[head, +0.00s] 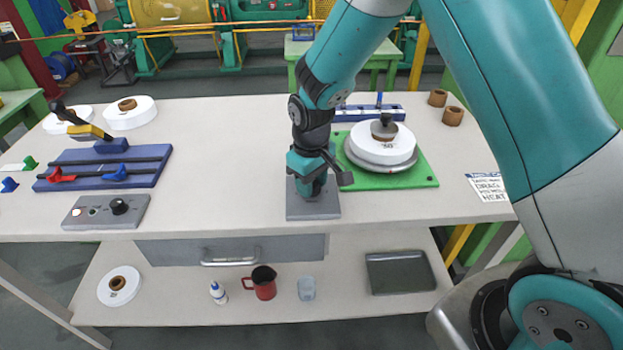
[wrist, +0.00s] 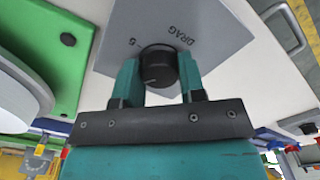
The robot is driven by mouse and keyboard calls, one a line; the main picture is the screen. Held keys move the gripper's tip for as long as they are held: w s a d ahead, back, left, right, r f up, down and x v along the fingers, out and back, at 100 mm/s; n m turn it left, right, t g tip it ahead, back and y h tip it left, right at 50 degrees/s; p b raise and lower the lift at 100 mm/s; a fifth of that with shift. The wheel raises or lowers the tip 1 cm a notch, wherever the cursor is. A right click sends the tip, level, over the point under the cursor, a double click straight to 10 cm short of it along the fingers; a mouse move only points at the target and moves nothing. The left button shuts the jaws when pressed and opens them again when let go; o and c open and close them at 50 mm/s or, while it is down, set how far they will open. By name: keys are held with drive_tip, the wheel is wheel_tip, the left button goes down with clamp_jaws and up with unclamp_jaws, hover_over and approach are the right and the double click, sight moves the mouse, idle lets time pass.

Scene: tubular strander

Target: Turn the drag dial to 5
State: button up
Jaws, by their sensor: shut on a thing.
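The drag dial is a round black knob (wrist: 158,67) on a grey plate (wrist: 210,28) marked "DRAG", with a "5" at its left in the wrist view. The plate (head: 313,207) lies at the front middle of the bench in the head view, where my gripper hides the knob. My gripper (wrist: 158,72) points down over the plate, its teal fingers closed on both sides of the knob. It also shows in the head view (head: 310,186). I cannot make out a pointer mark on the knob or which number it is set to.
A green base (head: 428,172) with a white disc (head: 385,148) stands right of the plate. A blue fixture (head: 143,172) and a grey box with a black knob (head: 105,212) stand at the left. The bench between is clear. A drawer handle (head: 230,258) juts out below.

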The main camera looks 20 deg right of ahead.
drive_tip(key=m+p, duration=0.1)
drive_tip(key=m, duration=0.5)
drive_tip(key=shift+r+m, duration=0.1)
drive_tip(key=shift+m, duration=0.2)
drive_tip(key=m, duration=0.6)
drive_tip(key=shift+w, duration=0.1)
idle(0.3)
drive_tip(key=o, duration=0.9)
drive_tip(key=shift+o, duration=0.2)
wheel_tip(320, 180, up, 17)
drive_tip(key=shift+r, duration=0.15)
